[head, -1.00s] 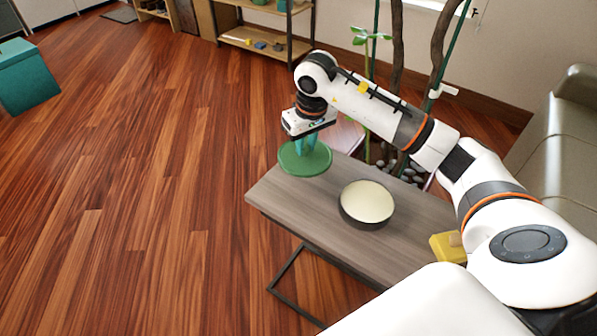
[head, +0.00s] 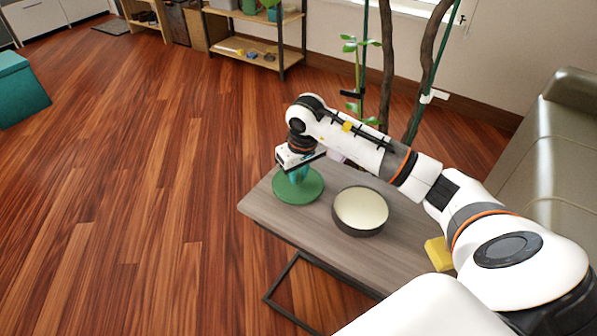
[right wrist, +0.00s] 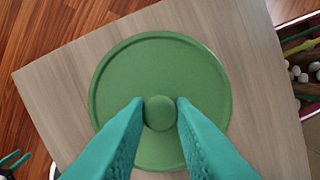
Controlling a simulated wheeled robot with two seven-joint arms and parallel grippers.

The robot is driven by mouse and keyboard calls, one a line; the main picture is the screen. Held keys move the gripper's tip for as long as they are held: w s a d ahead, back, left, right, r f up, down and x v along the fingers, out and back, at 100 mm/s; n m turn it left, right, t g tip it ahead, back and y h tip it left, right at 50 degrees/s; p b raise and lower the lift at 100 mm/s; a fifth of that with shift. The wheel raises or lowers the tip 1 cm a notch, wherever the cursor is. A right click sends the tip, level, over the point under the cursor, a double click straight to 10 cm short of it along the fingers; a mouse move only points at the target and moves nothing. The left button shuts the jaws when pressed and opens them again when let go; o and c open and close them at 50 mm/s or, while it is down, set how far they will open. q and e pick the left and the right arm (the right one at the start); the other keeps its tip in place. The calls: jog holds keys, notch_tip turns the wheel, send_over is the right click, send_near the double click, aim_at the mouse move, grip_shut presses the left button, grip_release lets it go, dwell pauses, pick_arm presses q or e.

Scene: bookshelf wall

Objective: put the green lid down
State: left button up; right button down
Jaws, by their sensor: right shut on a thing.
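The green lid (head: 298,188) is a flat round disc with a knob in its middle. It is at the far left end of the grey wooden table (head: 350,254), level and over the tabletop. I cannot tell whether it touches the surface. My right gripper (head: 298,175) is above the lid and shut on its knob. In the right wrist view the teal fingers (right wrist: 160,112) close on both sides of the round knob, and the lid (right wrist: 160,60) fills the middle, with tabletop around it. My left gripper is not in view.
A dark round pot (head: 360,211) with a cream top stands on the table just right of the lid. A yellow block (head: 438,254) lies at the table's right. A plant (head: 388,70) stands behind, and a sofa (head: 560,150) is at the right.

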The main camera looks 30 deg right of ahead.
aim_at(303, 187)
jog(key=c, duration=1.4)
grip_release()
jog(key=shift+o, duration=0.8)
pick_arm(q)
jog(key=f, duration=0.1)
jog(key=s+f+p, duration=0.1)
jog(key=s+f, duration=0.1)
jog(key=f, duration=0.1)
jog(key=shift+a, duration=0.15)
pick_arm(e)
notch_tip(303, 187, up, 12)
jog(key=s, duration=0.1)
jog(key=shift+s, duration=0.4)
